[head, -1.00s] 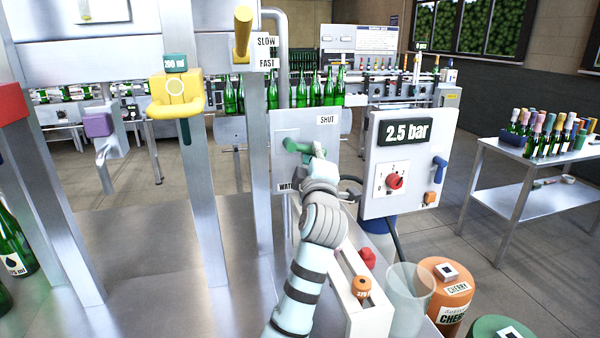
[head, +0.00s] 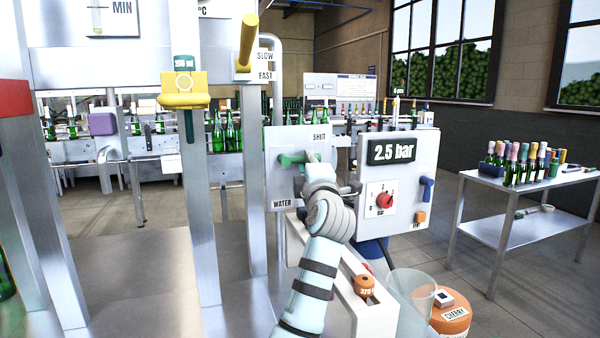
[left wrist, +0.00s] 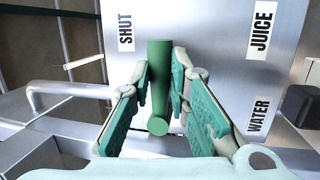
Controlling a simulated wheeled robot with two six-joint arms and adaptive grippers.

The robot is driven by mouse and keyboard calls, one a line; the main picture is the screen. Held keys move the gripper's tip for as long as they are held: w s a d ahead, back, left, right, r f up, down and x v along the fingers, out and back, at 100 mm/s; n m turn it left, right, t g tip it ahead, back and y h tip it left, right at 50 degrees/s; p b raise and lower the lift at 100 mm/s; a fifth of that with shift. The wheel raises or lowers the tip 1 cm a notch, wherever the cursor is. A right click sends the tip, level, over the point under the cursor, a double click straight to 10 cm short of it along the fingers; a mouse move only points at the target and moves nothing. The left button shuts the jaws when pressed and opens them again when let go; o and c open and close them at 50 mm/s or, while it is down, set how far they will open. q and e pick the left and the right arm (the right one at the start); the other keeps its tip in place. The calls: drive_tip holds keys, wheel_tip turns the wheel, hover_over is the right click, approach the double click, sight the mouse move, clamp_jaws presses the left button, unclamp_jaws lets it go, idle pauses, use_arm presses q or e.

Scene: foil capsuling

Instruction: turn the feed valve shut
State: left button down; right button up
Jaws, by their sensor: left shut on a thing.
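The feed valve's green handle (head: 291,160) sits on a grey panel (head: 280,138), lying roughly level. The panel bears a SHUT label (head: 320,137) at upper right and a WATER label (head: 283,203) at lower left. A JUICE label (left wrist: 261,30) shows in the left wrist view. My left gripper (head: 309,168) is shut on the handle. In the left wrist view the handle (left wrist: 159,80) lies between the fingers (left wrist: 160,100). The gripper hides part of the handle in the head view, and I cannot tell which label it points to. My right gripper is out of view.
A control box (head: 398,155) reading 2.5 bar, with a red knob (head: 385,201), stands just right of the valve panel. Below are a clear container (head: 408,290) and an orange cherry can (head: 450,320). A bottle table (head: 515,228) stands at right.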

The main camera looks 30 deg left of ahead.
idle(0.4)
use_arm(q)
drive_tip(key=c, duration=1.5)
unclamp_jaws()
